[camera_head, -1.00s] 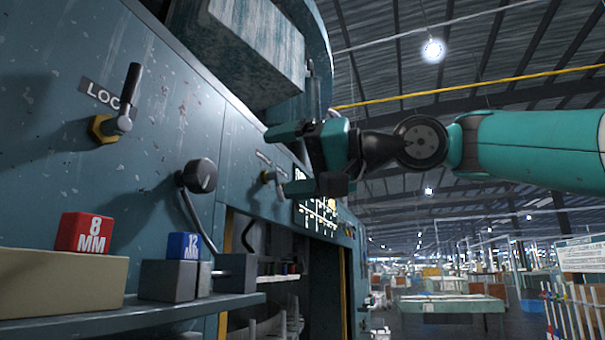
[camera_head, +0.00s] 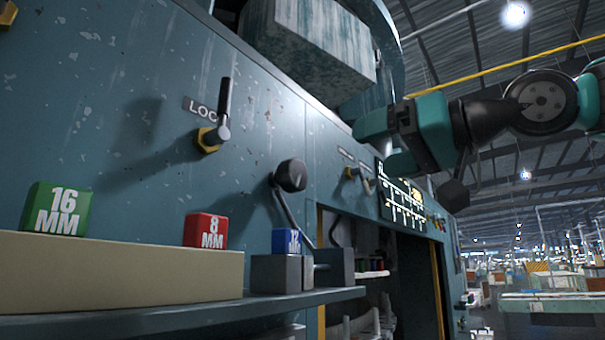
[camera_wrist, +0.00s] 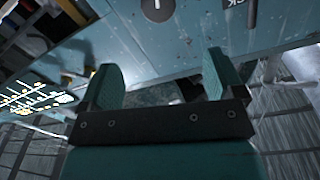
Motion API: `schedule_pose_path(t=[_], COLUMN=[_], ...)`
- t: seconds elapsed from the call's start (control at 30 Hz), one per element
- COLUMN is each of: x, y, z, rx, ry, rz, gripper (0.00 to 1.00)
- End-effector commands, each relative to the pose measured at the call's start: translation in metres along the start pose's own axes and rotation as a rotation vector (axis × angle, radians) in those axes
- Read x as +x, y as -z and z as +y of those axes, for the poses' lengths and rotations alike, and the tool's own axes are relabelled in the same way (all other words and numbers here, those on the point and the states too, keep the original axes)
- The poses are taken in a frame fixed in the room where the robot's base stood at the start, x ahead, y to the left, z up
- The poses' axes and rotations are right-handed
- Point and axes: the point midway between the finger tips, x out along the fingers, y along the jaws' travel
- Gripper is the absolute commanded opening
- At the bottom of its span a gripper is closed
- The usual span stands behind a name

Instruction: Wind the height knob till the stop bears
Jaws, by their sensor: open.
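A round black knob (camera_head: 291,175) with a pale mark on its face sits on the teal machine front, with a bent rod beside it. It also shows at the top edge of the wrist view (camera_wrist: 157,8). My gripper (camera_head: 383,146) is open and empty, up and to the right of the knob in the head view, apart from it. In the wrist view its two teal fingers (camera_wrist: 160,68) stand wide apart below the knob. A blue 12 block (camera_head: 286,240) stands at dark grey blocks (camera_head: 278,274) on the shelf. I cannot tell which part is the stop.
A lock lever (camera_head: 224,110) on a brass nut stands left of the knob. A red 8 MM block (camera_head: 205,231) and a green 16 MM block (camera_head: 57,209) rest on a beige bar (camera_head: 120,272). A lit panel (camera_head: 403,200) is below my gripper.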

Motion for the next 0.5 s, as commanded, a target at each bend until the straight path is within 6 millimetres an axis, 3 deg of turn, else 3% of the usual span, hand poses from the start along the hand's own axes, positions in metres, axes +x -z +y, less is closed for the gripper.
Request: schedule_pose_path(t=[0.2,0.37,0.5], x=[0.002,0.010,0.030], y=[-0.003,-0.002,-0.001], z=[-0.007,-0.007,-0.007], rx=[-0.321,-0.367,-0.363], ry=[-0.037,-0.041,-0.038], rz=[0.003,0.002,-0.001], gripper=[0.88,0.88,0.88])
